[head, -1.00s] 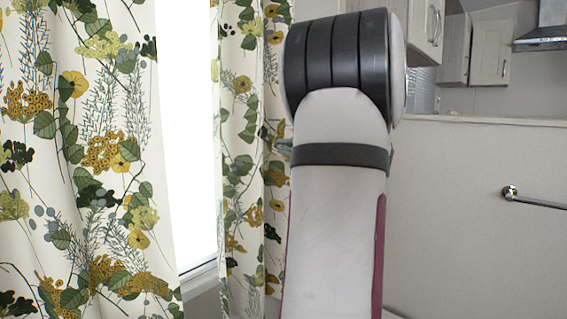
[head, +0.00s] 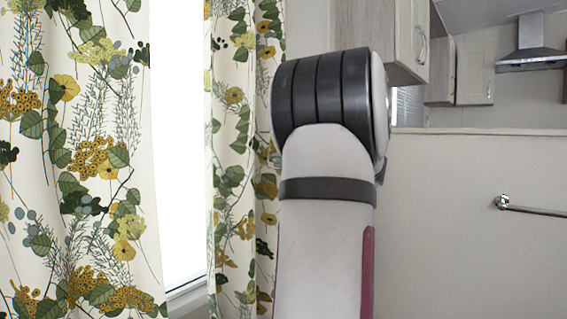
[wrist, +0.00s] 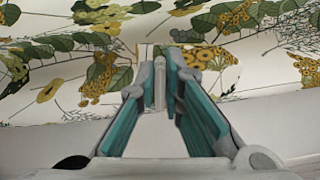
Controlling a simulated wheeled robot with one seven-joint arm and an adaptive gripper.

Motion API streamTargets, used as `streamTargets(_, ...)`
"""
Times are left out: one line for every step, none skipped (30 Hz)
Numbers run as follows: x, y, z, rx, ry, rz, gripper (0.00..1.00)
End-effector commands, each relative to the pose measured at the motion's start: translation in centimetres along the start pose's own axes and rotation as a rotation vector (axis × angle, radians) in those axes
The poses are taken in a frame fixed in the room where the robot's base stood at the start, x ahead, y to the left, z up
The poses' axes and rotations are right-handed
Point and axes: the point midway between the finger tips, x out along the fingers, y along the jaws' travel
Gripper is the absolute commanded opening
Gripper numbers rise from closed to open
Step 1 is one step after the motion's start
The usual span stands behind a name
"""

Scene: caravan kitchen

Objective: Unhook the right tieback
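The right curtain (head: 235,130), white with a leaf and flower print, hangs right of the bright window in the head view. In the wrist view the printed fabric (wrist: 110,75) fills the upper part, with a fold at the fingertips. No separate tieback can be made out for sure. My gripper (wrist: 162,68) points at this fabric. Its teal-padded fingers stand apart, with a narrow gap at the tips. A thin pale upright piece shows between the tips; I cannot tell what it is or whether it is touched. In the head view my arm hides the gripper.
The left curtain (head: 80,160) hangs left of the window (head: 183,140). A metal rail (head: 530,208) sticks out from the pale partition (head: 450,250) on the right. Wall cabinets (head: 400,40) and a cooker hood (head: 535,50) are behind.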

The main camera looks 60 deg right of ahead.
Motion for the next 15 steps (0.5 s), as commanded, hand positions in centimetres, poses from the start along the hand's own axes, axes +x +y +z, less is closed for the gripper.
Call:
streamTargets(0.01,0.24,-0.02,0.003,0.0,0.004,0.2)
streamTargets(0.01,0.23,-0.02,0.003,0.0,0.004,0.27)
streamTargets(0.01,0.21,-0.02,0.003,0.0,0.003,0.29)
streamTargets(0.01,0.19,-0.02,0.002,0.0,0.003,0.29)
streamTargets(0.01,0.17,-0.02,0.002,0.0,0.002,0.29)
streamTargets(0.01,0.14,-0.02,0.002,0.0,0.002,0.29)
streamTargets(0.01,0.13,-0.01,0.002,0.0,0.002,0.29)
streamTargets(0.01,0.11,-0.01,0.002,0.0,0.002,0.29)
streamTargets(0.01,0.09,-0.01,0.002,0.0,0.001,0.29)
streamTargets(0.0,0.08,-0.01,0.002,0.0,0.001,0.29)
streamTargets(-0.03,0.07,-0.01,0.002,0.0,0.001,0.29)
streamTargets(-0.12,0.06,-0.02,0.001,0.001,0.001,0.29)
streamTargets(-0.26,0.05,-0.03,0.001,0.001,0.0,0.29)
streamTargets(-0.45,0.04,-0.04,0.001,0.001,0.0,0.29)
streamTargets(-0.82,0.03,-0.06,0.001,0.002,0.0,0.29)
